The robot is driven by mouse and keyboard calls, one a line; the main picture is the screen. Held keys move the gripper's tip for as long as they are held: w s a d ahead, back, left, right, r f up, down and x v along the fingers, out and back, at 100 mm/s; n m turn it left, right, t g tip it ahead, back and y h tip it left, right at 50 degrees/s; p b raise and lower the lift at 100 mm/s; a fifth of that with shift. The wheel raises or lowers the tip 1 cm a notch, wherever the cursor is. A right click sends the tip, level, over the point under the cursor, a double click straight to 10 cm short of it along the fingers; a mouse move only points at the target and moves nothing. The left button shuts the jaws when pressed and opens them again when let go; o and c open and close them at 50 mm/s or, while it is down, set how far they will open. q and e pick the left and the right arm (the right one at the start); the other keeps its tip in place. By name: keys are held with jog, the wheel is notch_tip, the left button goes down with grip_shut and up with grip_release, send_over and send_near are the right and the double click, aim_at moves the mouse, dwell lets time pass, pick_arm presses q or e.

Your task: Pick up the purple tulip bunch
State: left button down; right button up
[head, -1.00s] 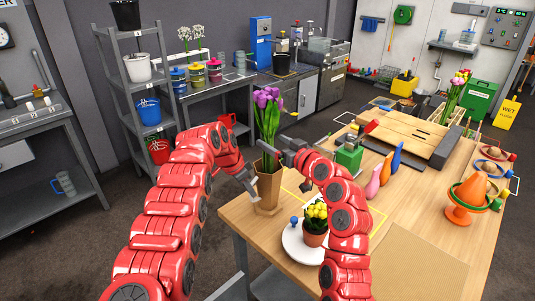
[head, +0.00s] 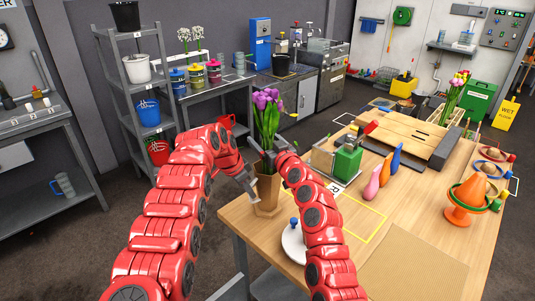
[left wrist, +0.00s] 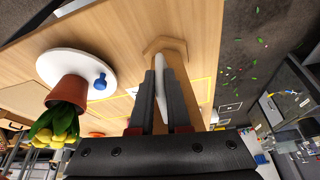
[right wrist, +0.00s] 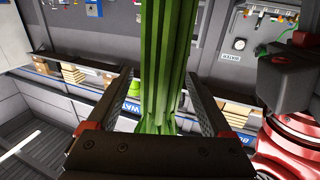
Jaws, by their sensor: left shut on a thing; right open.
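The purple tulip bunch (head: 267,103) stands upright in a tan faceted vase (head: 268,198) at the table's left corner. My right gripper (head: 268,153) is higher, at the stems just above the vase's rim. In the right wrist view, the green stems (right wrist: 160,50) stand between its open fingers (right wrist: 163,100). Whether a finger touches the stems I cannot tell.
A white plate (head: 293,243) with a blue knob is close right of the vase; its potted yellow flowers (left wrist: 60,115) show in the left wrist view. A green box (head: 348,162) and bowling pins (head: 372,185) stand further right.

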jog(key=shift+w+a, duration=0.2)
jog(key=shift+w, duration=0.35)
grip_shut()
